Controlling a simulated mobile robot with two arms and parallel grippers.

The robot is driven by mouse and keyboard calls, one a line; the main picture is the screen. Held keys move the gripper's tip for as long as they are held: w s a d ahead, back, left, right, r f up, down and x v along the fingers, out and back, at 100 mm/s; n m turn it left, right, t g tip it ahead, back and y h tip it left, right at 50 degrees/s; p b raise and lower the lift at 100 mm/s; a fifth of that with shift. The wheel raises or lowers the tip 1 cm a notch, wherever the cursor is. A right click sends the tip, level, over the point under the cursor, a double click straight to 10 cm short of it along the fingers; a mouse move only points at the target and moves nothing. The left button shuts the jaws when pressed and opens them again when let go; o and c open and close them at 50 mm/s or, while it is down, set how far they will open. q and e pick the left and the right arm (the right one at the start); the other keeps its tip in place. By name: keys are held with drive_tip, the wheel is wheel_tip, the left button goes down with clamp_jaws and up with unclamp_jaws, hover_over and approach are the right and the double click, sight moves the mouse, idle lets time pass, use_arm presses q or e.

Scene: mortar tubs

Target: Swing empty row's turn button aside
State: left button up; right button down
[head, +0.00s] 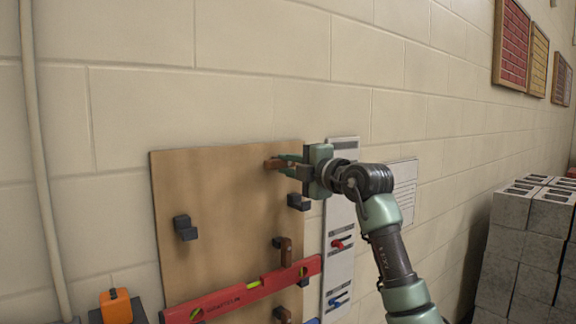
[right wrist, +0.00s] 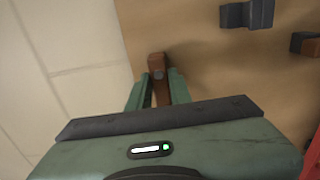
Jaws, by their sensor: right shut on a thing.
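A plywood board (head: 225,225) leans on or hangs at the block wall. The top row's brown wooden turn button (head: 272,164) shows near the board's upper right; no level lies in the dark brackets (head: 185,228) below it. My right gripper (head: 288,164) is shut on this button, coming from the right. In the right wrist view the button (right wrist: 156,62) runs between the two green fingers (right wrist: 160,92), with a grey pivot at its far part. My fingers hide part of it. My left gripper is not in view.
A pale strip with red (head: 342,243) and blue handles stands right of the board. Grey blocks (head: 530,235) are stacked at right; an orange thing (head: 116,306) is lower left.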

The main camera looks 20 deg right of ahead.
drive_tip(key=c, duration=1.3)
unclamp_jaws()
drive_tip(key=shift+d, duration=0.1)
drive_tip(key=shift+s+d+f, duration=0.1)
drive_tip(key=shift+s, duration=0.15)
drive_tip(key=b+v, duration=0.3)
drive_tip(key=v, duration=0.4)
drive_tip(key=shift+s, duration=0.1)
